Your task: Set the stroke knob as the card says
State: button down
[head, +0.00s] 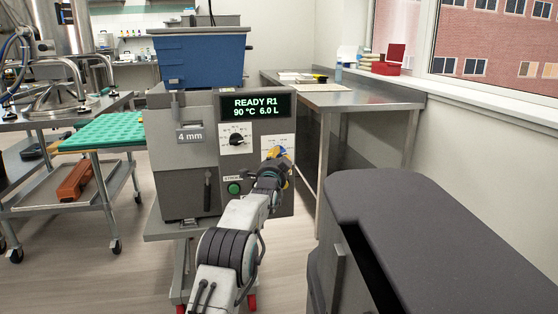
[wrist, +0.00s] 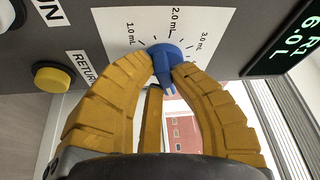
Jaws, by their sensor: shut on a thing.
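The depositor (head: 160,185) stands ahead with its screen (head: 257,107) reading "READY R1, 90 °C 6.0 L". The blue stroke knob (wrist: 167,56) sits on a white dial plate (wrist: 212,22) marked 1.0 mL, 2.0 mL and 3.0 mL. My gripper (wrist: 163,68) has its yellow fingers closed around the knob from both sides; in the head view my gripper (head: 276,158) covers part of that dial. A pale-tipped part of the knob shows between the fingers; I cannot tell which mark it is set to. I see no readable card giving a stroke.
A black knob (head: 236,140) sits left of my gripper, above a green button (head: 234,188). A yellow button (wrist: 52,77) is beside the "RETURN" label. A "4 mm" tag (head: 190,137) hangs on the front. A steel table (head: 370,97) stands right; a dark grey unit (head: 430,215) is close right.

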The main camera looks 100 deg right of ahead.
jog(key=shift+w, duration=0.1)
jog(key=c, duration=1.1)
grip_release()
jog(key=shift+a, duration=0.1)
jog(key=v, duration=1.1)
jog(key=shift+w+a, duration=0.15)
jog(key=shift+a, duration=0.15)
